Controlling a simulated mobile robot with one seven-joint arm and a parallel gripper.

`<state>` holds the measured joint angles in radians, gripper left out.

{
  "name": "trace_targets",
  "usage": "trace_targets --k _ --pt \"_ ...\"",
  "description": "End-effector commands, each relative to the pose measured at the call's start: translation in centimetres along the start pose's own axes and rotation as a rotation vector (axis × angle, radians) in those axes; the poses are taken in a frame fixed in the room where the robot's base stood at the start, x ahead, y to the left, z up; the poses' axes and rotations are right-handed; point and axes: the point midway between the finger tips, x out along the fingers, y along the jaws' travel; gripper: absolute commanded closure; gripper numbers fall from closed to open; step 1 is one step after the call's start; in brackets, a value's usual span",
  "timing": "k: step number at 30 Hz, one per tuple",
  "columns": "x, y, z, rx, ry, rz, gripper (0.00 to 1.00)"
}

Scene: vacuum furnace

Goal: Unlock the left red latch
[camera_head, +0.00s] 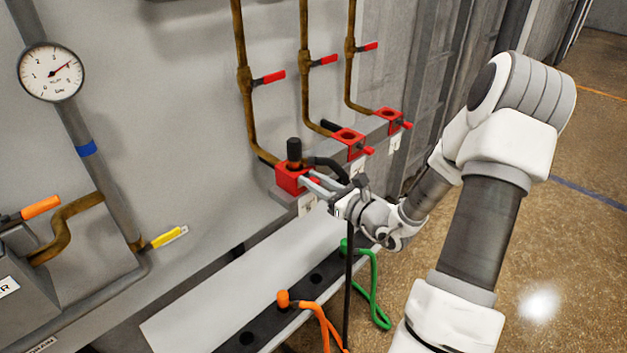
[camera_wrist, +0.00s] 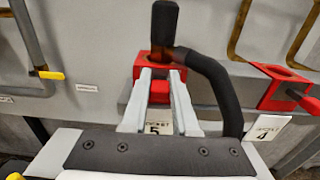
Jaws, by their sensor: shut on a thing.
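The left red socket block (camera_head: 288,178) is on a grey ledge on the wall, with a black plug (camera_head: 294,152) upright in its top. A black hose (camera_wrist: 220,85) curves from the plug down the right side. In the wrist view, the small red latch (camera_wrist: 160,88) is on the block's front face, between the two fingers of my gripper (camera_wrist: 162,82). My gripper (camera_head: 308,181) is shut on this latch. In the head view the fingers reach the block from the right, and the latch is hidden.
Two more red socket blocks (camera_head: 348,141) (camera_head: 389,118) stand farther right, with open holes. Brown pipes with red-handled valves (camera_head: 268,78) run above. Below are a pale shelf (camera_head: 195,318), a green hose (camera_head: 373,290) and an orange hose (camera_head: 318,312). The black hose hangs near my wrist.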

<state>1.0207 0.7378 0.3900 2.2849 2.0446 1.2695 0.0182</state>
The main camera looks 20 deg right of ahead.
Motion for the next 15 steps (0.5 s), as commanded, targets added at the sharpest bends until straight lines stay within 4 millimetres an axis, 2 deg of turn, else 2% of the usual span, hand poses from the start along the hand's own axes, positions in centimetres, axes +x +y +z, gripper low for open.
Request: trace_targets --k 11,15 --pt "-0.02 0.01 -0.02 0.000 0.001 0.000 1.00" --pt "-0.88 -0.03 0.11 0.001 0.002 -0.001 1.00"
